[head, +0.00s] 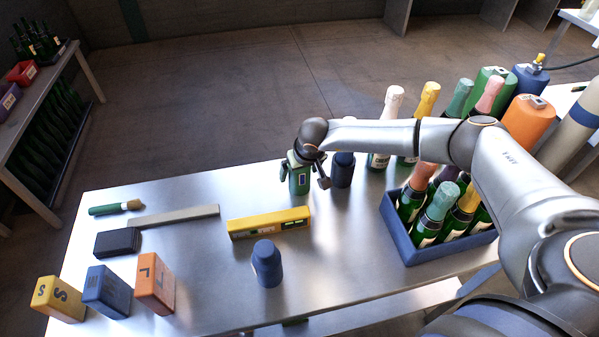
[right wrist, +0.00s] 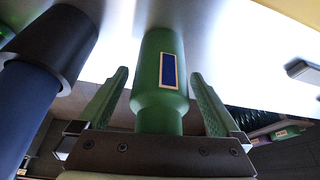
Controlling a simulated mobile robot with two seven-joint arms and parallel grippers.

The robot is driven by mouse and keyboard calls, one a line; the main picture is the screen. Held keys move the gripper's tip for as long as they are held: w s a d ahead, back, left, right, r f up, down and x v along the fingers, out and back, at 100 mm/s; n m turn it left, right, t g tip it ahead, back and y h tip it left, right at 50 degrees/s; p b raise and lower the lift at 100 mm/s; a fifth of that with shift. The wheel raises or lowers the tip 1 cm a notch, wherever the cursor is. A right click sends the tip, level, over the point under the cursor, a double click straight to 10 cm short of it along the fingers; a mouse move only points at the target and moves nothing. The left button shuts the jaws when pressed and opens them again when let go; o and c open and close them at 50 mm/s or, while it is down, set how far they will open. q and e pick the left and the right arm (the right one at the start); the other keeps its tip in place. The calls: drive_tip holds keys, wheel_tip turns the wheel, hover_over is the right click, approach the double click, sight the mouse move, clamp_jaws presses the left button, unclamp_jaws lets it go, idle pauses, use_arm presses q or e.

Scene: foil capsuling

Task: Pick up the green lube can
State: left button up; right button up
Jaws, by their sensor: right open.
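The green lube can (head: 299,184) stands upright on the steel table, right under my right gripper (head: 309,170). In the right wrist view the green can (right wrist: 160,100), with a dark blue label, is between the two fingers of my right gripper (right wrist: 160,84). The fingers are open, with a visible gap on each side of the can. The gripper hides the can's top in the head view. My left gripper is not in view.
A dark blue container (head: 343,174) stands close on the right of the can; a blue-and-black object (right wrist: 28,105) shows in the right wrist view. A blue crate (head: 440,250) holds several bottles.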

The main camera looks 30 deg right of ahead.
drive_tip(key=shift+r, duration=0.1)
clamp_jaws()
idle(0.7)
